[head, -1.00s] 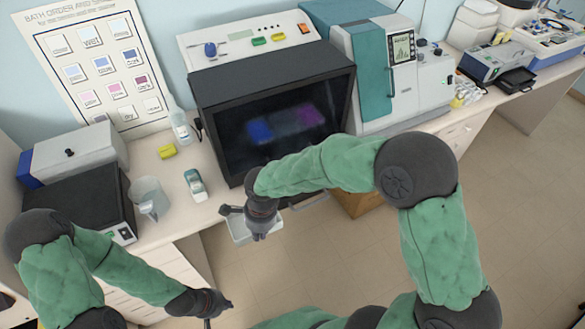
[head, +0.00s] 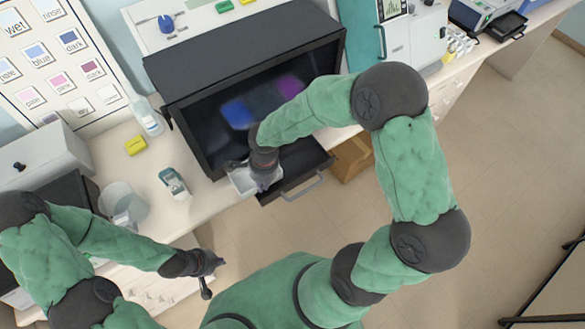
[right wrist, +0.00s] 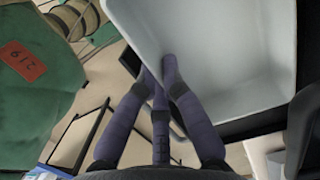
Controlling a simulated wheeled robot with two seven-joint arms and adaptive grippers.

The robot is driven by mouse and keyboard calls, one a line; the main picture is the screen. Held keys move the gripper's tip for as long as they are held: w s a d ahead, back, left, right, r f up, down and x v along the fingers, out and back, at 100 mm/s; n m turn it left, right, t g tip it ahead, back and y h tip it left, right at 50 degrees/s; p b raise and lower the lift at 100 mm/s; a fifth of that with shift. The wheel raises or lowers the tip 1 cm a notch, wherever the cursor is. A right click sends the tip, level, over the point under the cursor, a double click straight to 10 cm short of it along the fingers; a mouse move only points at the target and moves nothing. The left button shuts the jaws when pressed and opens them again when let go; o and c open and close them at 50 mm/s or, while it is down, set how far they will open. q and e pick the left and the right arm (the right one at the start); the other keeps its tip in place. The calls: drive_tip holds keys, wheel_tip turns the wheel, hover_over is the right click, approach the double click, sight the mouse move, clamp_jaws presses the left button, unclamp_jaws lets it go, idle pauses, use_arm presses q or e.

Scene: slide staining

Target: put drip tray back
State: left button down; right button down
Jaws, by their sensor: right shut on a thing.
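The drip tray is a shallow white tray (head: 240,181), seen in the head view at the front of the black cabinet (head: 250,90). In the right wrist view the tray (right wrist: 235,60) fills the upper right, with the fingers on its near wall. My right gripper (head: 266,182) is shut on the tray's edge and partly hides it. A dark drawer-like shelf (head: 283,193) with a bar handle sticks out from the cabinet's lower front, just right of the tray. Whether the tray touches it cannot be told. My left gripper (head: 213,274) is empty with fingers apart, below the bench edge.
On the bench left of the cabinet are a clear beaker (head: 122,203), a small green-and-white device (head: 174,184), a yellow block (head: 136,145) and a white bottle (head: 147,117). A brown box (head: 352,158) stands below the bench. The floor in front is clear.

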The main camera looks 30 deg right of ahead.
drive_tip(key=p, duration=0.1)
hover_over(292, 178)
drive_tip(key=shift+d, duration=0.3)
drive_tip(key=shift+w+d+f, duration=0.1)
drive_tip(key=shift+f, duration=1.7)
drive_tip(key=shift+f, duration=0.1)
drive_tip(key=c, duration=1.8)
unclamp_jaws()
drive_tip(key=shift+b, duration=0.3)
drive_tip(key=o, duration=0.4)
